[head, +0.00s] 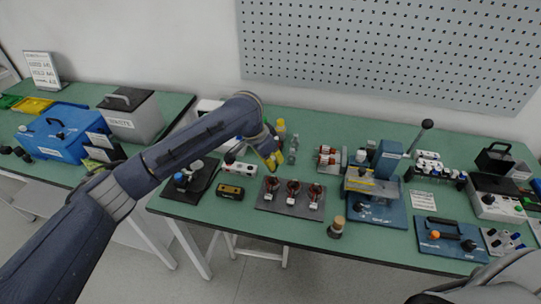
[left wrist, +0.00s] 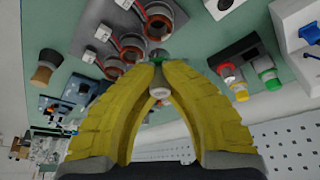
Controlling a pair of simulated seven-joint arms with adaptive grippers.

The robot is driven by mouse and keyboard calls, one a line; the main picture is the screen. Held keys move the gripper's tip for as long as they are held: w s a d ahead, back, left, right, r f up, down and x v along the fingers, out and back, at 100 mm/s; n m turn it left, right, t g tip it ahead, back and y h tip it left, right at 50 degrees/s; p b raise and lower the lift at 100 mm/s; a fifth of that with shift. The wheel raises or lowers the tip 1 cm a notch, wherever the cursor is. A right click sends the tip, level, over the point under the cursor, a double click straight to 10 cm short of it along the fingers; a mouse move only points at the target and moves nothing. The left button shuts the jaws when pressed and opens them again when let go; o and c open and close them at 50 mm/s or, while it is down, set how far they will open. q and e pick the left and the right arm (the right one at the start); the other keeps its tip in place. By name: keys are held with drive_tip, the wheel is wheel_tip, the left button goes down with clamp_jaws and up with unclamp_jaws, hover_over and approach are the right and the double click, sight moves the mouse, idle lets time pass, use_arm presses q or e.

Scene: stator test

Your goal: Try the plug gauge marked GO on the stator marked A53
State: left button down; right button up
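Three copper-wound stators with white tags, left (head: 271,184), middle (head: 293,188) and right (head: 315,192), sit on a grey plate (head: 262,207). The tags are too small to read, so I cannot tell which is A53. My left gripper (head: 274,163) is above the bench, just behind the left stator. In the left wrist view its yellow fingers (left wrist: 157,66) meet closely around a small part with a pale round end (left wrist: 160,92) and a green collar, seemingly the plug gauge; its marking is not readable. The stators show at the top left there. My right gripper is not in view.
A white block with red (head: 240,169) stands left of the gripper, a yellow-black box (head: 230,190) in front of it. Bottles (head: 293,150) stand behind. A brush (head: 336,228) lies near the front edge, and a blue-based press (head: 377,210) stands right of the stators.

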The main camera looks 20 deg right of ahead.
use_arm(q)
drive_tip(key=shift+f, duration=1.85)
drive_tip(key=shift+a+f, duration=0.15)
drive_tip(key=shift+f, duration=1.55)
idle(4.5)
